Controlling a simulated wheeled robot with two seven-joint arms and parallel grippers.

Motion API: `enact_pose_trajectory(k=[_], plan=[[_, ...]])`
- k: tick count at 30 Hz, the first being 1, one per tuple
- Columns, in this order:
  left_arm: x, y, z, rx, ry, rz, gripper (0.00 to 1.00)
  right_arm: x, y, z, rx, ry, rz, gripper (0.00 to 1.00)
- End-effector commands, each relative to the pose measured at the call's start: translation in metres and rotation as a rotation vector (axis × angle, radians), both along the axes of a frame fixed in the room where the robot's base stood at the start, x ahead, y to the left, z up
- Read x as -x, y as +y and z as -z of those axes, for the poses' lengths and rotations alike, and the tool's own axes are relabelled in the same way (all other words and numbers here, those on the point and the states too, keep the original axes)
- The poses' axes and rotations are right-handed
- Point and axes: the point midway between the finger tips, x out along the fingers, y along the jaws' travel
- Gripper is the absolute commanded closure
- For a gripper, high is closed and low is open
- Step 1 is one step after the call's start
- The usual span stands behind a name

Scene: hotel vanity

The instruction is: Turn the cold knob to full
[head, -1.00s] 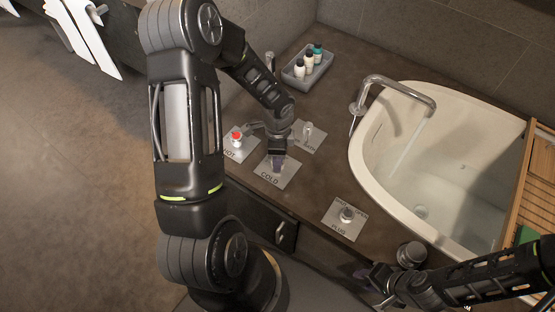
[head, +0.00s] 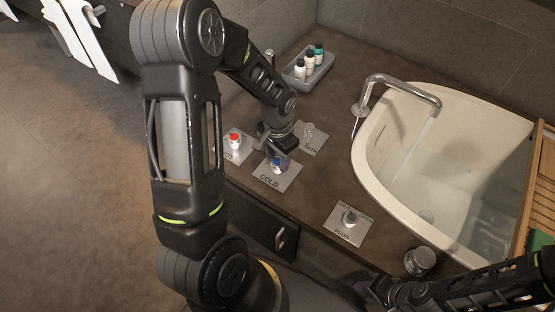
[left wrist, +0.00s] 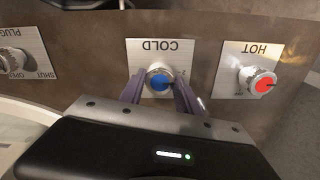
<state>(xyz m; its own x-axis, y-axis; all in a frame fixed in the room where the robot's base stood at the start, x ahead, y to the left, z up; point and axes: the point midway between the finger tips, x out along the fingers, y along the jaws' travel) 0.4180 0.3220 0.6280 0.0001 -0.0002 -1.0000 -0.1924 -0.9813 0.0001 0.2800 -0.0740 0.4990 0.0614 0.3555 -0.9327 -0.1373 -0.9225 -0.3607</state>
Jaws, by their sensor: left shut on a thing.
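The cold knob (left wrist: 159,79) has a blue top and a metal rim, on a plate marked COLD (left wrist: 140,47). It also shows in the head view (head: 277,163), partly covered by my left gripper (head: 279,160). In the left wrist view, the purple fingers of my left gripper (left wrist: 159,90) stand on either side of the knob and are shut on it. My right gripper (head: 378,288) is at the bottom right of the head view, away from the knob; its fingers are too dark to read.
The red-topped hot knob (head: 234,140) is left of the cold plate. The plug knob (head: 350,217) is to the right, on its own plate. Water runs from the tap (head: 400,82) into the white tub (head: 365,170). A tray with bottles (head: 291,79) stands behind.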

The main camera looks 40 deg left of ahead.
Motion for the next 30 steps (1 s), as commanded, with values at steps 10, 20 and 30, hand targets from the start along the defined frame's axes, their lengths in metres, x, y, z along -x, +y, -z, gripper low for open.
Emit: enact_pose_trajectory(k=[10,20,30], plan=[[-0.0003,0.0001,-0.0005,0.0,-0.001,-0.039,1.0,0.0,0.0,0.0016,0.0,0.0,0.0,0.64],[-0.0002,0.0002,-0.0004,0.0,-0.001,-0.037,0.51,0.0,-0.0001,0.0015,0.0,0.0,0.0,0.64],[0.0,0.0001,-0.0001,0.0,0.0,-0.035,0.39,0.0,0.0,0.0016,0.0,0.0,0.0,0.64]])
